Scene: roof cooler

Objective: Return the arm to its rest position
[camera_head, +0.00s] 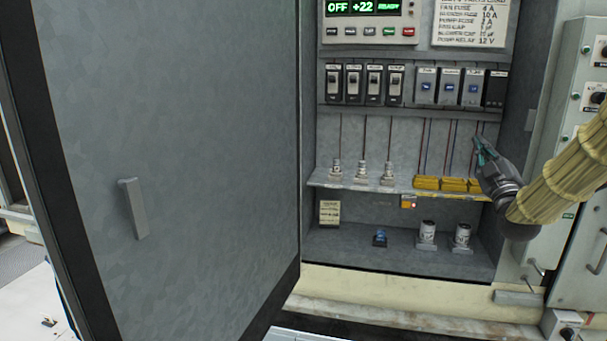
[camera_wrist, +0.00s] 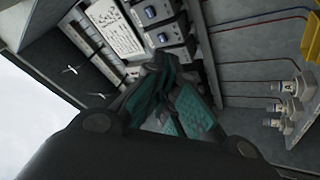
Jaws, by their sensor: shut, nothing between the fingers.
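My gripper (camera_head: 482,146) is at the right side of the open cabinet in the head view, just above the right end of the middle shelf. It has dark links and teal finger pads, and it points up and to the left. Its fingers are shut with nothing between them. In the wrist view the teal fingers (camera_wrist: 172,105) are close together, with the cabinet's switches and label behind them. My arm comes in from the right edge in a tan ribbed sleeve.
The grey cabinet door (camera_head: 180,150) stands open at left. Yellow blocks (camera_head: 426,183) sit on the middle shelf (camera_head: 345,185) close to my gripper, with silver fittings (camera_head: 361,171) left of them. White cylinders (camera_head: 427,233) stand below. A control box (camera_head: 580,140) stands at right.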

